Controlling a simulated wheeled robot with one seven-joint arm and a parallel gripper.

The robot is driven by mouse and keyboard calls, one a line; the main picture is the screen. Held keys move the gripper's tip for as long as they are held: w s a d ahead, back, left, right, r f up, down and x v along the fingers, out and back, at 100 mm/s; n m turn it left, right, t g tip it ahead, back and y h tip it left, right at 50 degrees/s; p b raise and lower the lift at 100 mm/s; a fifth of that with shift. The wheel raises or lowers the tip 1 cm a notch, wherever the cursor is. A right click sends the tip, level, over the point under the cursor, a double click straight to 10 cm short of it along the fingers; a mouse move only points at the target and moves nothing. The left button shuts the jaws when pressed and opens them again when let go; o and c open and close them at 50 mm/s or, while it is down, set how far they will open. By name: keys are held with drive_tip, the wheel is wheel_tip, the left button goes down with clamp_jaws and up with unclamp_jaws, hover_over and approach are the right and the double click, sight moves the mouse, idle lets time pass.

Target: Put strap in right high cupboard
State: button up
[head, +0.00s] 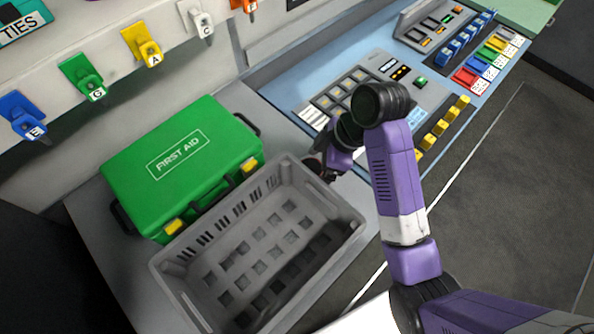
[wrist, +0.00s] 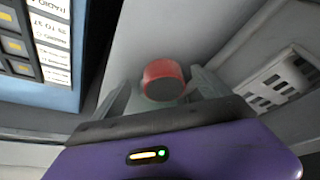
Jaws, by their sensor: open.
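A short red roll with a dark round end, which looks like the strap (wrist: 163,78), lies on the grey surface in the wrist view. My gripper (wrist: 160,86) is open, with one finger on each side of the red roll; I cannot tell whether they touch it. In the head view my gripper (head: 318,168) is low by the crate's upper right corner, largely hidden by my arm, and the roll is hard to make out there. The right high cupboard is not in view.
An empty grey crate (head: 338,208) stands beside my gripper, its slotted wall close on the right in the wrist view (wrist: 283,80). A green first aid case (head: 190,130) lies behind it. A blue console (head: 285,92) adjoins. Coloured keys hang above, including a yellow one (head: 146,52).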

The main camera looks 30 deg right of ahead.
drive_tip(key=c, duration=1.7)
